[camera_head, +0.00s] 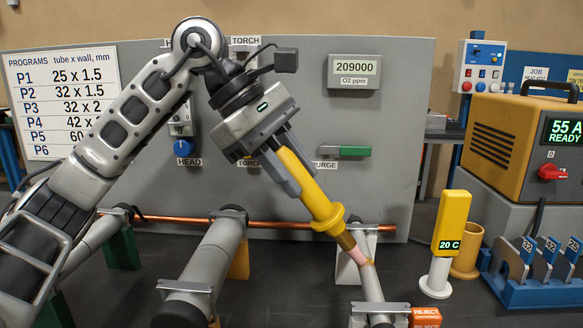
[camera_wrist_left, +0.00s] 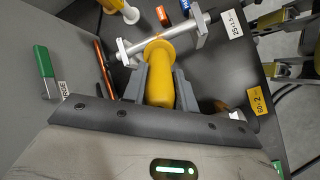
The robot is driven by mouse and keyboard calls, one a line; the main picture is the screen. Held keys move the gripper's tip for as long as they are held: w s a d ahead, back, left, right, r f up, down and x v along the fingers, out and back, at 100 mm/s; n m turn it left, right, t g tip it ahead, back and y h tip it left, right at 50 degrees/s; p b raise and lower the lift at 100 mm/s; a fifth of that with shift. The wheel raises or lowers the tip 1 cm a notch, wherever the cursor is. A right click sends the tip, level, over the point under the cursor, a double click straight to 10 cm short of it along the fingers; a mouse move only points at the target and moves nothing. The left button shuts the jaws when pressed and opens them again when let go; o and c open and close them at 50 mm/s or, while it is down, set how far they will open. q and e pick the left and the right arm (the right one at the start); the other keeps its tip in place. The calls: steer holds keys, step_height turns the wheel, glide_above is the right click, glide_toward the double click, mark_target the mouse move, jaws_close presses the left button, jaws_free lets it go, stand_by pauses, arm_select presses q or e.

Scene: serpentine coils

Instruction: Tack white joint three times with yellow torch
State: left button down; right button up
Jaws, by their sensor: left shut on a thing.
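My left gripper (camera_head: 303,183) is shut on the yellow torch (camera_head: 318,205), which slants down to the right. The torch's pinkish cup (camera_head: 362,257) is at the grey tube (camera_head: 372,284) on white supports (camera_head: 347,269), close to an orange-brown band taken as the white joint (camera_head: 369,263). I cannot tell whether the tip touches it. In the left wrist view the torch (camera_wrist_left: 159,85) lies between the fingers and hides its tip; the tube (camera_wrist_left: 180,35) runs beyond it. My right gripper is not in view.
A thicker grey tube (camera_head: 208,262) lies left, with a copper pipe (camera_head: 285,224) behind. A yellow 20 C gauge (camera_head: 452,220), yellow cup (camera_head: 467,261) and blue rack (camera_head: 535,293) stand right. An orange REJECT block (camera_head: 425,317) is in front. The grey panel (camera_head: 390,140) stands behind.

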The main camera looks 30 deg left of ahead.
arm_select(q)
steer(key=shift+d+f, duration=0.1)
steer(key=shift+s+a+r+p, duration=0.1)
steer(key=shift+a+r+p, duration=0.2)
steer(key=shift+r+p, duration=0.3)
steer(key=p+v, duration=0.3)
steer(key=v, duration=0.2)
steer(key=shift+a+r, duration=0.2)
steer(key=shift+a, duration=0.05)
